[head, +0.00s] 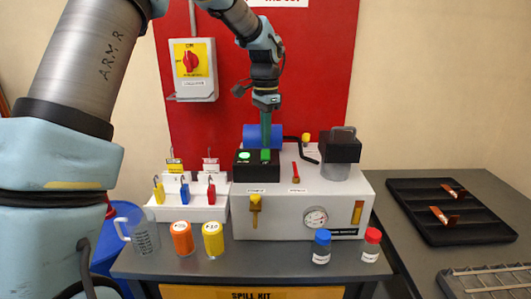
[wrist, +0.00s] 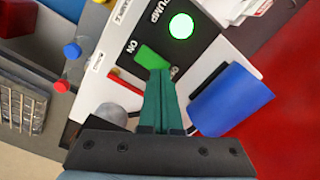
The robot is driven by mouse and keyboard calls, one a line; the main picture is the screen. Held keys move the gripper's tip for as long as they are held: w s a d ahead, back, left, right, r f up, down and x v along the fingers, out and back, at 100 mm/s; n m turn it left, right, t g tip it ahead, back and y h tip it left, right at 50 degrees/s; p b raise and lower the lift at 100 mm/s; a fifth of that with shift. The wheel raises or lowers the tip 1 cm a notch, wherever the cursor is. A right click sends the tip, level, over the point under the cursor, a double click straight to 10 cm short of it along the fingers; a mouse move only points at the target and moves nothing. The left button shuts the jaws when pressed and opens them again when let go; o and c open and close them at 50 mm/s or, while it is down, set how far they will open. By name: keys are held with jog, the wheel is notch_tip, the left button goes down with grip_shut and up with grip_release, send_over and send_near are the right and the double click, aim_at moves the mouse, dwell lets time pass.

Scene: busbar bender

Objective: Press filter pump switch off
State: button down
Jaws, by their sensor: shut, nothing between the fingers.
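The pump switch is a green rocker (wrist: 151,57) on a black panel (head: 257,172) on top of the white machine, with ON lettering beside it in the wrist view. The rocker also shows in the head view (head: 265,155). A round lamp next to it (wrist: 181,26) glows green. My gripper (wrist: 158,72) is shut and empty, its green fingers pointing down at the rocker. The fingertips overlap the rocker's near end, beside partly hidden lettering. I cannot tell whether they touch it. In the head view the gripper (head: 266,147) stands upright over the switch.
A blue cylinder (head: 252,131) stands close behind the fingers. A black-topped clear filter housing (head: 340,148) and a red lever (head: 295,172) are to the right. A padlock rack (head: 190,212) stands left. Bottles and cups line the front edge. A black tray (head: 447,205) lies on the right table.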

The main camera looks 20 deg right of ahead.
aim_at(266, 150)
jog(key=shift+f+b, duration=0.5)
jog(key=shift+f, duration=0.55)
dwell(0.7)
jog(key=shift+r+p, duration=3)
jog(key=shift+r, duration=0.6)
jog(key=s+a+f+n+b, duration=0.15)
jog(key=a+n, duration=0.25)
jog(key=a, duration=0.7)
jog(key=a+f+n, duration=0.3)
jog(key=a+n, duration=0.1)
jog(key=a, duration=0.8)
jog(key=s+a+f+n, duration=0.2)
jog(key=s+a+n, duration=0.2)
jog(key=a, duration=0.3)
jog(key=s+a+f+n+t+b, duration=0.1)
jog(key=s+a+f+n, duration=0.1)
jog(key=s+a+n, duration=0.2)
jog(key=s+a, duration=0.1)
jog(key=a, duration=0.1)
jog(key=shift+s+a+t, duration=0.25)
jog(key=shift+a+t, duration=0.05)
jog(key=shift+a, duration=0.05)
